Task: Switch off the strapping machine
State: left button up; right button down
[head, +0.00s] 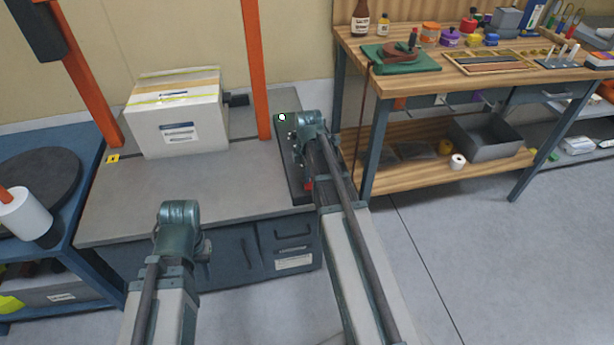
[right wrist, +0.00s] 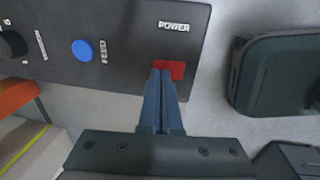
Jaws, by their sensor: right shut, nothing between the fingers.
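The strapping machine (head: 160,192) has a grey top and an orange arch (head: 256,70). Its dark control panel (head: 286,150) is on the right side of the top, partly hidden by my right arm. In the right wrist view, the panel (right wrist: 110,60) carries a red switch (right wrist: 176,68) under the word POWER. My right gripper (right wrist: 162,75) is shut and empty, its tips over the lower left part of the red switch. I cannot tell whether they touch it or whether it is on. My left arm ends in front of the machine; its fingers are hidden.
A taped white box (head: 178,125) sits on the machine top under the arch. A blue FEED button (right wrist: 82,50) and a black knob (right wrist: 12,44) are on the same panel. A wooden workbench (head: 400,85) with tools stands close on the right. The floor in front of it is clear.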

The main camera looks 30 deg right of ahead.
jog(key=shift+f, duration=0.25)
jog(key=shift+w+f+b, duration=0.15)
jog(key=shift+f+b, duration=0.15)
jog(key=shift+b, duration=0.1)
jog(key=shift+r, duration=0.3)
jog(key=shift+s, duration=0.2)
jog(key=shift+s+a+p, duration=0.2)
jog(key=shift+s+p, duration=0.1)
jog(key=shift+s, duration=0.4)
jog(key=shift+w, duration=0.1)
